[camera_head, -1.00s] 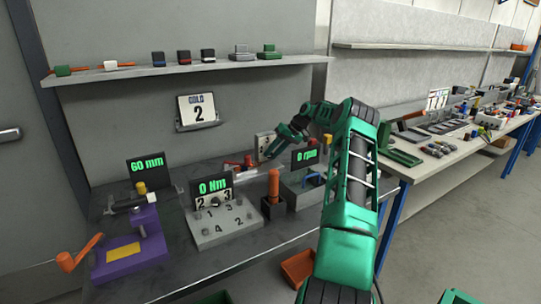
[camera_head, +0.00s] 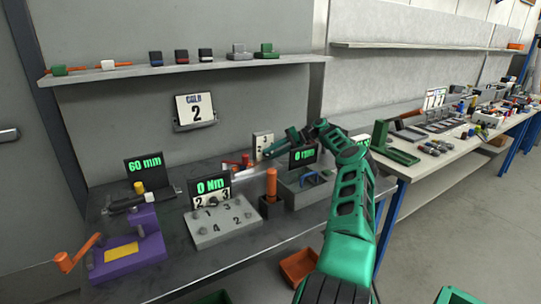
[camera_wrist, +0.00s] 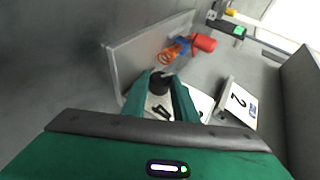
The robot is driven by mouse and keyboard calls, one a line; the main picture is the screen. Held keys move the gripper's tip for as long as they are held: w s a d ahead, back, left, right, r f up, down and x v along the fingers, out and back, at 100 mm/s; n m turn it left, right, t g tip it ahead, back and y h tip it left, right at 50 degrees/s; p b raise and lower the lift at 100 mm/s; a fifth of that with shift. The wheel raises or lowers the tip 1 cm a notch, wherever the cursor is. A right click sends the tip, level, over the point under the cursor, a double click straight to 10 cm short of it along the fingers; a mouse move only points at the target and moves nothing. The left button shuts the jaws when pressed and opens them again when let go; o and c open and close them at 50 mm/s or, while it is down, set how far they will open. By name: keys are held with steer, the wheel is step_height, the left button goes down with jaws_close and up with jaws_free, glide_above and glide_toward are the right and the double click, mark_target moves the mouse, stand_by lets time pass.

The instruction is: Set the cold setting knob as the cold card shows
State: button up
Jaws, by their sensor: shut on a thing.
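The cold card (camera_head: 196,110) hangs on the back wall and reads "COLD 2"; its "2" also shows in the wrist view (camera_wrist: 238,99). A white dial plate (camera_head: 263,141) with dark digits stands at the back of the bench, partly behind my gripper. In the wrist view, a dark round knob (camera_wrist: 160,86) sits on the plate between my two green fingertips. My gripper (camera_wrist: 160,79) is shut on this knob. The fingers hide part of the plate, and I cannot tell which digit the knob points to.
A grey box with a "0 rpm" display (camera_head: 303,157) stands right of the plate, close under my arm. A "0 Nm" display (camera_head: 212,186), an upright orange handle (camera_head: 272,184) and a purple vise (camera_head: 128,250) stand in front and left. A shelf (camera_head: 190,66) runs above.

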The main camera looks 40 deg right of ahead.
steer(key=shift+d+f, duration=0.1)
steer(key=shift+d, duration=0.05)
steer(key=o, duration=1.1)
steer(key=shift+c, duration=0.2)
